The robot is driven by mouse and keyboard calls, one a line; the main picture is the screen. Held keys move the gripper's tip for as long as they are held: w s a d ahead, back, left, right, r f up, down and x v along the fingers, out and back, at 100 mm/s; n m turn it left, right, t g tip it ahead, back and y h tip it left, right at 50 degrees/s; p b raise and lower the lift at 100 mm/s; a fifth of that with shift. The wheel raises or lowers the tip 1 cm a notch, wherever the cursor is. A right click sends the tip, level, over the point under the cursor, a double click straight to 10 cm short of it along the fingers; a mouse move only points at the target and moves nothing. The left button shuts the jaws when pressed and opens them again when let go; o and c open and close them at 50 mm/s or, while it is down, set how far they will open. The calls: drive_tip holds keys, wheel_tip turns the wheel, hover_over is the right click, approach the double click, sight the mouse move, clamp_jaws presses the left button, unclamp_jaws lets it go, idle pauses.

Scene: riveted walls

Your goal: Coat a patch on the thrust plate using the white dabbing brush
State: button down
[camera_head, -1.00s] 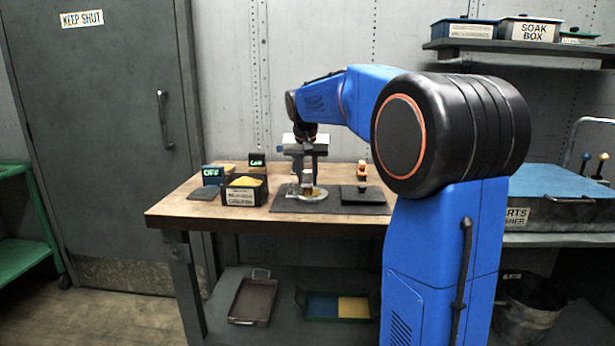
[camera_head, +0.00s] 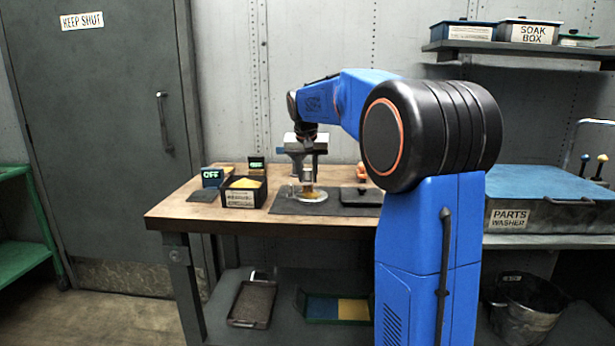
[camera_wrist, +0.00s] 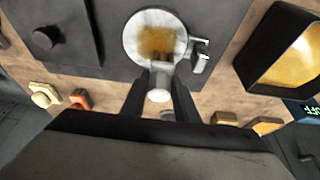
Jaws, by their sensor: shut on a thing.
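The thrust plate is a pale round disc (camera_wrist: 130,40) lying on a dark mat; it also shows on the bench in the head view (camera_head: 322,198). A yellow-brown patch of coating (camera_wrist: 157,40) covers much of its middle. My gripper (camera_wrist: 160,88) is shut on the white dabbing brush (camera_wrist: 159,95), whose white end shows between the fingers. The brush is over the plate's near edge in the wrist view, its tip close to the patch; I cannot tell whether it touches. In the head view my gripper (camera_head: 308,152) points down above the plate.
A black box with yellow contents (camera_wrist: 276,48) and a display reading OFF (camera_head: 212,177) stand left of the plate in the head view. A dark lidded block (camera_head: 358,196) lies to its right. A vise (camera_head: 292,148) stands behind. Small metal fittings (camera_wrist: 200,55) sit at the plate's edge.

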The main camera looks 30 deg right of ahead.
drive_tip(key=shift+r, duration=0.1)
drive_tip(key=shift+r, duration=2.9)
